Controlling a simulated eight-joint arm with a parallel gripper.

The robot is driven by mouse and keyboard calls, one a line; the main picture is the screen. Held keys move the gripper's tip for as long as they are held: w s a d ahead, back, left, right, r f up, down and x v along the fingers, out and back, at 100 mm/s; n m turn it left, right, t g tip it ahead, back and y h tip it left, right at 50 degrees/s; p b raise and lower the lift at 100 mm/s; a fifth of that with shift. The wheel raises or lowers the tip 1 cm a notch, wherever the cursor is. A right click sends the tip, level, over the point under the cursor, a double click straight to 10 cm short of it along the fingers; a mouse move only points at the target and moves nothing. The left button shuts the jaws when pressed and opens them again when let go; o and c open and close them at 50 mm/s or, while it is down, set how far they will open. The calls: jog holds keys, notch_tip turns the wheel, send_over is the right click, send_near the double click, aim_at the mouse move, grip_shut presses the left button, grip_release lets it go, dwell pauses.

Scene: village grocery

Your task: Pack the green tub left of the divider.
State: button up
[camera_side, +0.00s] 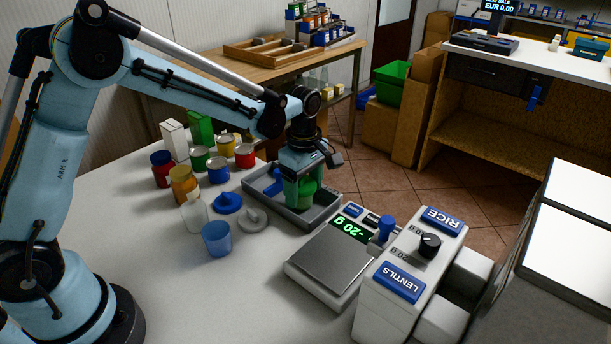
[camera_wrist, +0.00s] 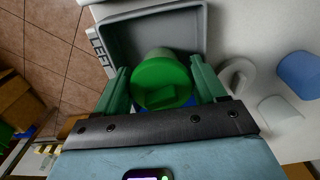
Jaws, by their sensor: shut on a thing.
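The green tub (camera_wrist: 162,75) is between the two green fingers of my gripper (camera_wrist: 160,68), which is shut on it. In the side view my gripper (camera_side: 303,188) points down into or just above the grey tray (camera_side: 322,217), with the green tub (camera_side: 311,184) partly hidden by the fingers. I cannot tell if the tub touches the tray floor. The tray (camera_wrist: 205,35) also shows in the wrist view, with a LEFT label (camera_wrist: 98,45) on its rim. A blue part (camera_side: 272,182), perhaps the divider, shows inside the tray; its full shape is hidden.
A scale (camera_side: 330,262) reading -20 g and a white dispenser (camera_side: 405,275) stand right of the tray. Several jars and tins crowd the left. The table's front is clear.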

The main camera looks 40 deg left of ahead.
aim_at(304, 185)
jog(key=shift+f, duration=0.2)
dwell(0.4)
jog(key=o, duration=1.1)
jog(key=shift+c, duration=1.1)
jog(key=shift+o, duration=1.2)
jog(key=shift+r, duration=4)
